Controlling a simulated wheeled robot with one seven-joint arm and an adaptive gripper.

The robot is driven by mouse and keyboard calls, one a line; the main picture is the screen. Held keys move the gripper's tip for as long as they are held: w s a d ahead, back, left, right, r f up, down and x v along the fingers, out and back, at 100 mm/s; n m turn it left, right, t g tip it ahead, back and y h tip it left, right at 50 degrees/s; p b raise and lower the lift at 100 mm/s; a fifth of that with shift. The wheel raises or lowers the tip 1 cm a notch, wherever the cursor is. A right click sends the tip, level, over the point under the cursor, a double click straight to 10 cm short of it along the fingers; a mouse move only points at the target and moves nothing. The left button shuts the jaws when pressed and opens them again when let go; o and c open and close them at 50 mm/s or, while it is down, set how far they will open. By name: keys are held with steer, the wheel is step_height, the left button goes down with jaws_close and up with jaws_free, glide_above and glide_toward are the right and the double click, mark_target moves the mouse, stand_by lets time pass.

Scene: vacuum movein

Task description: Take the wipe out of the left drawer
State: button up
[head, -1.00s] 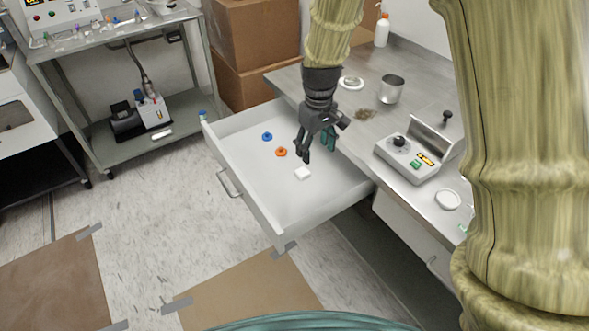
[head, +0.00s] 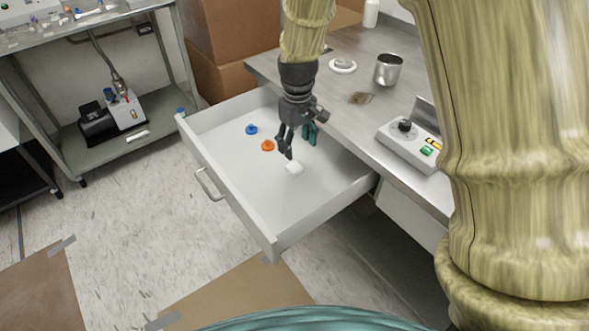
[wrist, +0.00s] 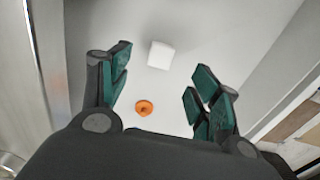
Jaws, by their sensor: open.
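The wipe is a small white block (head: 294,167) lying on the floor of the open white drawer (head: 222,190). In the wrist view the wipe (wrist: 161,55) shows ahead of and between my open fingers, a little left of centre. My gripper (head: 297,150) is open and empty, pointing down into the drawer just above the wipe. In the head view a fingertip overlaps the wipe's upper edge; I cannot tell whether they touch. An orange knobbed piece (head: 267,146) and a blue one (head: 251,129) lie on the drawer floor to the left of the gripper.
The drawer walls stand close around my gripper. The metal counter (head: 350,118) is to the right, with a steel cup (head: 388,69), a white dish (head: 343,66) and a grey device (head: 408,143). Cardboard boxes (head: 225,45) stand behind; a shelf cart (head: 120,140) is at left.

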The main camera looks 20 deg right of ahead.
mark_target(294, 167)
steer(key=shift+w+a+f, duration=0.15)
steer(key=shift+f, duration=2.15)
steer(key=shift+w+a+f, duration=0.15)
steer(key=shift+f, duration=2.1)
steer(key=c, duration=0.8)
